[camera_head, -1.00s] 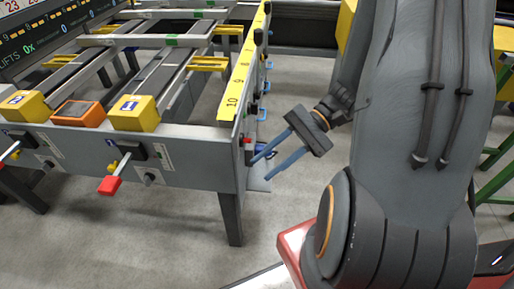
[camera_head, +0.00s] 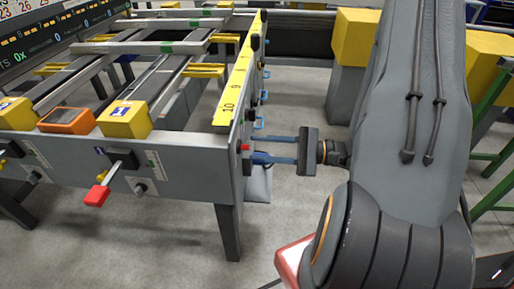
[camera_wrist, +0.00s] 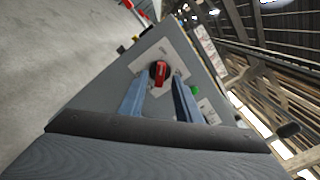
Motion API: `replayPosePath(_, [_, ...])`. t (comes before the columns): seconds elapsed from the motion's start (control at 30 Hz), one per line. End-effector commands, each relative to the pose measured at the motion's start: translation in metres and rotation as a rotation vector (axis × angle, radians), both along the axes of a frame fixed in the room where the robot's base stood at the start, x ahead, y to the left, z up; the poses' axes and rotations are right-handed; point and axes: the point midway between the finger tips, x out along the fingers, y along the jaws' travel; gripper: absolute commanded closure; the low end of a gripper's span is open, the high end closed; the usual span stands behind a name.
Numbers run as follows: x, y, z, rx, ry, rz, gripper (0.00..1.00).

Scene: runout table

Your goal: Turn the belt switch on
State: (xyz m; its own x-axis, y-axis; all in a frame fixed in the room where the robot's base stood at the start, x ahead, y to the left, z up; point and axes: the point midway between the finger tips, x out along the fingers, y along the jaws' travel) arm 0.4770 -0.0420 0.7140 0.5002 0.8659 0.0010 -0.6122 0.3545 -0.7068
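The belt switch appears as a red knob (camera_wrist: 159,72) on a pale plate on the grey end panel in the wrist view. My gripper (camera_wrist: 160,80) is open, with its two blue fingers pointing at the panel, one on each side of the knob. I cannot tell whether the fingers touch it. In the head view my gripper (camera_head: 264,149) is level beside the table's right corner, its fingertips close to the side panel. A small red part (camera_head: 245,147) shows at that corner. The knob's face is hidden from the head view.
The runout table (camera_head: 185,165) fills the left, with a yellow numbered rail (camera_head: 236,90) along its right edge. A red-tipped lever (camera_head: 97,196) sticks out of its front. A green part (camera_wrist: 195,90) is right of the knob. Yellow blocks and green frames stand at right.

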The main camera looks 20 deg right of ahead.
Motion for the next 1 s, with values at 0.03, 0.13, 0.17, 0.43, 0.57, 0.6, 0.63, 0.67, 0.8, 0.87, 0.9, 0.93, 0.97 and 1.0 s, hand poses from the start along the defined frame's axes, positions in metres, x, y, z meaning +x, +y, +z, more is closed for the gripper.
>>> replayPosePath(0.03, [0.0024, 0.0047, 0.0000, 0.001, 0.001, 0.001, 0.70])
replayPosePath(0.13, [0.0055, 0.0104, 0.0000, 0.000, 0.000, 0.001, 0.70])
replayPosePath(0.17, [0.0063, 0.0113, -0.0001, -0.001, 0.000, 0.001, 0.70])
replayPosePath(0.43, [0.0075, 0.0129, -0.0001, -0.001, -0.001, -0.001, 0.70])
replayPosePath(0.57, [0.0075, 0.0128, -0.0001, -0.001, 0.000, -0.001, 0.85])
replayPosePath(0.6, [0.0075, 0.0128, -0.0001, -0.001, 0.001, 0.000, 0.91])
replayPosePath(0.63, [0.0074, 0.0128, -0.0001, -0.001, 0.001, 0.000, 0.97])
replayPosePath(0.67, [0.0074, 0.0128, -0.0001, -0.001, 0.001, 0.000, 1.00])
replayPosePath(0.8, [0.0073, 0.0128, -0.0001, -0.001, 0.001, 0.000, 1.00])
replayPosePath(0.87, [0.0073, 0.0128, 0.0001, 0.001, 0.004, 0.000, 1.00])
replayPosePath(0.9, [0.0072, 0.0128, 0.0002, 0.003, 0.008, 0.000, 1.00])
replayPosePath(0.93, [0.0072, 0.0128, 0.0002, 0.006, 0.012, 0.001, 1.00])
replayPosePath(0.97, [0.0072, 0.0128, 0.0004, 0.008, 0.016, 0.001, 1.00])
replayPosePath(1.0, [0.0070, 0.0129, 0.0005, 0.013, 0.025, 0.001, 1.00])
